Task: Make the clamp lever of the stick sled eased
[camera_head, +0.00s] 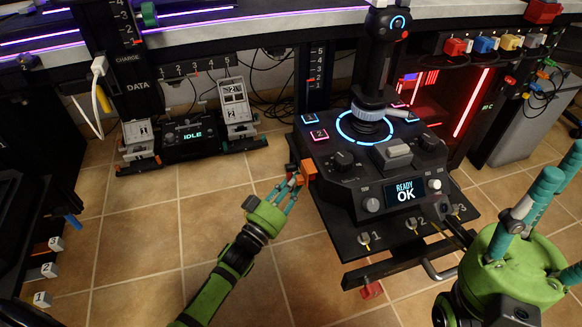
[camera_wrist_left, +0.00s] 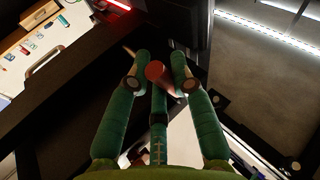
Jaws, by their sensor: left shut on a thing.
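The stick sled (camera_head: 365,240) is the black base plate under the stick console (camera_head: 385,165), on the right of the head view. An orange-red lever end (camera_head: 308,170), which I take for the clamp lever, sticks out at the sled's left side. My left gripper (camera_head: 294,180) is shut on it; the fingers partly hide it. In the left wrist view its red round end (camera_wrist_left: 156,71) shows between the green fingertips. How far the lever is turned cannot be told. My right gripper (camera_head: 540,195) is open and empty at the lower right, apart from the sled.
A red knob (camera_head: 371,289) and a bent metal handle (camera_head: 438,270) are at the sled's front edge. The tiled floor (camera_head: 215,215) between is clear. Cables hang under the desk (camera_head: 280,40).

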